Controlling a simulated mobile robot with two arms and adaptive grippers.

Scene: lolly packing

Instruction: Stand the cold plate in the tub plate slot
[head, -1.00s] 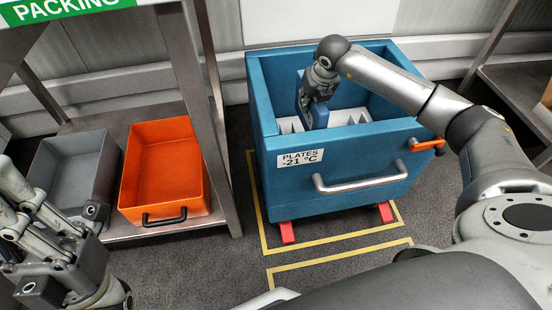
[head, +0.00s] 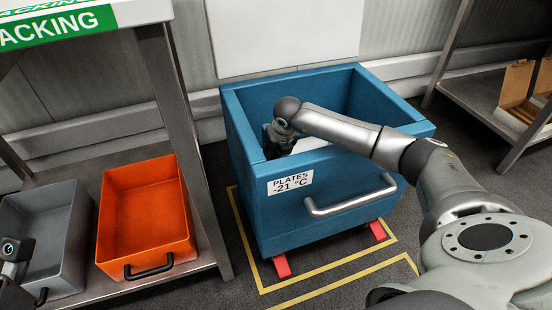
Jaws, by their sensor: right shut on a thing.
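The blue tub (head: 330,190), labelled "PLATES -21 °C", stands in the middle with its top open. My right arm reaches over the tub's rim from the right. My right gripper (head: 277,150) points down inside the tub near its left side, shut on the cold plate. The plate is hidden now behind the gripper and the tub's front wall, so its fit in a slot cannot be seen. A bit of the white slotted insert (head: 310,144) shows beside the gripper. Part of my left gripper (head: 14,262) shows at the left edge; its fingers are not clear.
A grey bin (head: 52,225) and an orange bin (head: 146,212) sit on the low shelf of the packing bench at left. A shelf (head: 490,105) with cardboard boxes (head: 515,90) is at right. Yellow floor lines (head: 330,268) surround the tub.

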